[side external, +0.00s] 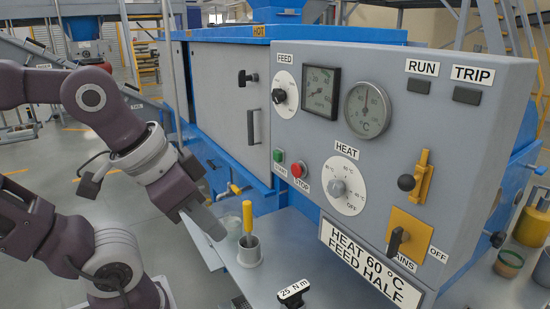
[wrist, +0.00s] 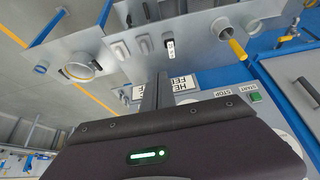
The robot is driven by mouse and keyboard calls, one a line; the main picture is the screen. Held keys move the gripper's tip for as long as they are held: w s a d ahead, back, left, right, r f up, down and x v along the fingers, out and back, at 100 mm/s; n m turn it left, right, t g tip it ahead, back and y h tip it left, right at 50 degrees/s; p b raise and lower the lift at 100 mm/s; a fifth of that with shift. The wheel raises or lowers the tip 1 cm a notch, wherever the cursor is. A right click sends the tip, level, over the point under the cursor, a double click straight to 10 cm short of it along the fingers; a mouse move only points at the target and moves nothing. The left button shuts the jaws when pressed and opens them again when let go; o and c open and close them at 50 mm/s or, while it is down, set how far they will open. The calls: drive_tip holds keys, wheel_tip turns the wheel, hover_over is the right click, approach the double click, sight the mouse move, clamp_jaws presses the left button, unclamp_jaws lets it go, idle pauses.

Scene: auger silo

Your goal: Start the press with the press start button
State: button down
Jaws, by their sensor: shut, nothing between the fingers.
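The green start button (side external: 279,155) sits at the lower left of the grey control panel (side external: 325,127), with a START label under it. The red stop button (side external: 298,170) is just to its right. The green start button also shows in the wrist view (wrist: 256,97), right of my gripper; the stop button is hidden there behind my gripper body. My gripper (side external: 213,229) is shut and empty, to the left of and below the start button, apart from the panel. Its fingers (wrist: 156,90) show in the wrist view. The RUN lamp (side external: 419,86) and TRIP lamp (side external: 467,95) look dark.
A feed dial (side external: 286,93), heat dial (side external: 340,188), two gauges, a yellow slide with a black knob (side external: 407,182) and a mains switch (side external: 400,238) share the panel. Below, a cup (side external: 249,253) with a yellow-handled tool stands on the shelf near my gripper.

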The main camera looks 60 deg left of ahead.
sight(278, 156)
drive_tip(key=w+a+n+h, duration=0.2)
drive_tip(key=w+a+n, duration=0.3)
drive_tip(key=w+n, duration=0.35)
drive_tip(key=w+a+n+h, duration=0.2)
drive_tip(key=w+a+n, duration=0.3)
drive_tip(key=w+n, duration=0.3)
drive_tip(key=w+a+f+n+t+y, duration=0.1)
drive_tip(key=a+f+n, duration=0.3)
drive_tip(key=a, duration=0.7)
drive_tip(key=w+a+f+n+t+y, duration=0.1)
drive_tip(key=a+f+n+t+y, duration=0.1)
drive_tip(key=a+f+n, duration=0.2)
drive_tip(key=a+n, duration=0.3)
drive_tip(key=a, duration=0.5)
drive_tip(key=shift+w+a+f, duration=0.15)
drive_tip(key=shift+w+f, duration=0.05)
drive_tip(key=w, duration=0.9)
